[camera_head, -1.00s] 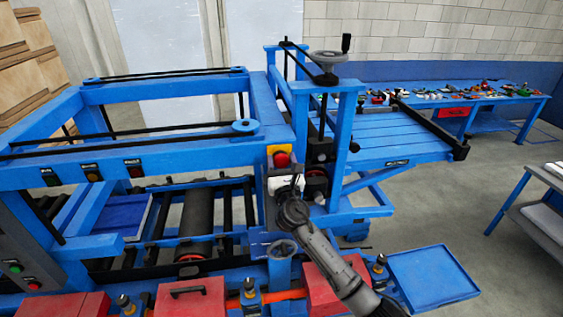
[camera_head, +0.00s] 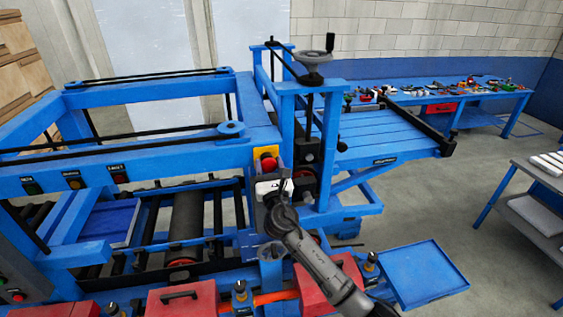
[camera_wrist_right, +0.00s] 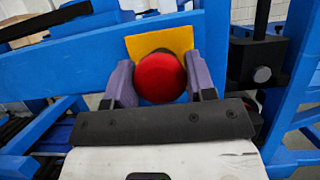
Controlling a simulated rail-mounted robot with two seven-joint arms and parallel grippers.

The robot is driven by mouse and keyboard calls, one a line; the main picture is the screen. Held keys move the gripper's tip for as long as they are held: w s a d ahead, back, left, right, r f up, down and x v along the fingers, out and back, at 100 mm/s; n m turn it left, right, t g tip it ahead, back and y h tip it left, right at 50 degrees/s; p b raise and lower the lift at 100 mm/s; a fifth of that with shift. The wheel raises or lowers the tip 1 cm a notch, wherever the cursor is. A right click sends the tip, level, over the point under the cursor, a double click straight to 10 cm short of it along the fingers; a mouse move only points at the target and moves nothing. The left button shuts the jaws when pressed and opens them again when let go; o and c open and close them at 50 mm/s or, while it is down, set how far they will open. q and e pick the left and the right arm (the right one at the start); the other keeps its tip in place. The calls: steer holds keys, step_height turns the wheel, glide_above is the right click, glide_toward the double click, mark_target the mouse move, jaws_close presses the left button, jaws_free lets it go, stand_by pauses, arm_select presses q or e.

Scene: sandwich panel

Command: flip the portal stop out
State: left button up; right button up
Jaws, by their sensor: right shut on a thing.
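The portal stop is a red mushroom button (camera_head: 267,164) on a yellow plate (camera_head: 260,151), on the near face of the blue portal post. In the right wrist view the red button (camera_wrist_right: 160,78) sits between the two purple-grey fingers of my right gripper (camera_wrist_right: 161,88), in front of the yellow plate (camera_wrist_right: 150,41). The right gripper is shut on the button, one finger on each side. In the head view my right gripper (camera_head: 268,174) is just below and against the button, and its fingertips are hard to make out. My left gripper is not in view.
The blue portal frame (camera_head: 140,159) spans the rollers on the left. A handwheel (camera_head: 312,57) stands above the post, and a black clamp block (camera_wrist_right: 258,62) is close to the right of the gripper. Red boxes (camera_head: 188,301) and a blue tray (camera_head: 425,274) lie in front.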

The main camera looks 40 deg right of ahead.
steer(key=shift+a+r, duration=0.1)
steer(key=shift+r, duration=0.1)
steer(key=o, duration=1.1)
steer(key=shift+s+f, duration=0.2)
steer(key=shift+s, duration=0.05)
steer(key=shift+o, duration=0.7)
steer(key=shift+w, duration=0.1)
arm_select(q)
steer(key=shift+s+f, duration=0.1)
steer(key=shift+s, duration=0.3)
arm_select(e)
steer(key=shift+s+a+f, duration=0.1)
steer(key=shift+s+f, duration=0.05)
steer(key=shift+s, duration=0.1)
arm_select(q)
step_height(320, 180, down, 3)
steer(key=b, duration=0.2)
steer(key=shift+b, duration=0.4)
arm_select(e)
steer(key=v, duration=1.3)
steer(key=shift+s, duration=0.1)
